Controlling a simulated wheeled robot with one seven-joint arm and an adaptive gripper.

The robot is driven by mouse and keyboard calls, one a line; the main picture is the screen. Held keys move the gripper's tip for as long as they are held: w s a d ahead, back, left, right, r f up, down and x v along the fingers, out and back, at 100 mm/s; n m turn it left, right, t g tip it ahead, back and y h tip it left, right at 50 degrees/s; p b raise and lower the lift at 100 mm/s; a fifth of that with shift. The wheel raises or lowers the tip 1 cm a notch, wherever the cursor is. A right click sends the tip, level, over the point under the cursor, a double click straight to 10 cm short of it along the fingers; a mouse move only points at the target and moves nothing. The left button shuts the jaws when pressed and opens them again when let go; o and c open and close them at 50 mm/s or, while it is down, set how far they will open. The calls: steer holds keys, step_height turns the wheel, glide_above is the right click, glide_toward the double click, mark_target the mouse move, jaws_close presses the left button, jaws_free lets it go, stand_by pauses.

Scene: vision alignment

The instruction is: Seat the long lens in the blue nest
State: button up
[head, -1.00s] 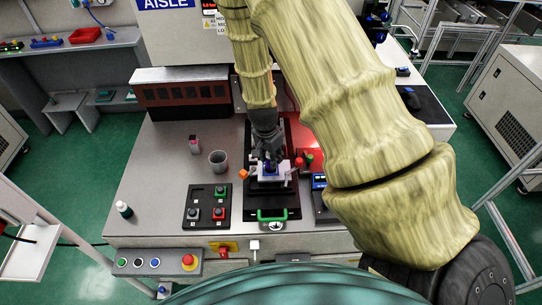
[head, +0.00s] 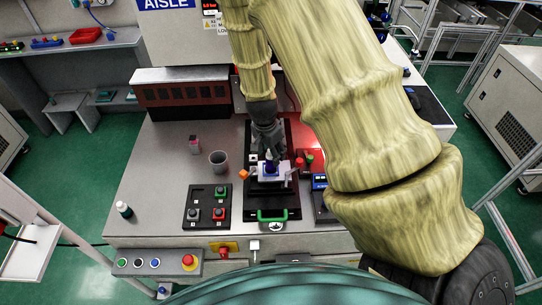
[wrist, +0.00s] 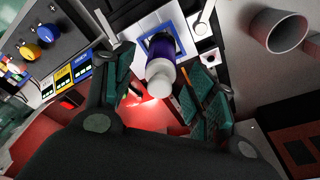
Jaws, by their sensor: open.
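The long lens (wrist: 160,73), dark purple-blue with a pale silver end, stands on end at the blue square nest (wrist: 150,39) on a white plate (wrist: 136,29). It looks roughly upright; I cannot tell how deep its base sits. In the head view the lens (head: 269,168) shows on the fixture below my gripper (head: 267,148). In the wrist view my gripper (wrist: 162,80) is open, with its dark green pads on either side of the lens's pale end and gaps to both. The lens foot is partly hidden by the lens itself.
A grey cup (head: 218,160) and a button box (head: 207,207) are left of the fixture. An orange knob (head: 243,174) and a green handle (head: 272,215) are close to it. Blue-faced devices (head: 320,182) stand to its right.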

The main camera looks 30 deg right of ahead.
step_height(320, 180, up, 9)
steer(key=a, duration=0.1)
steer(key=shift+s+a, duration=0.15)
steer(key=shift+s, duration=0.05)
stand_by(0.6)
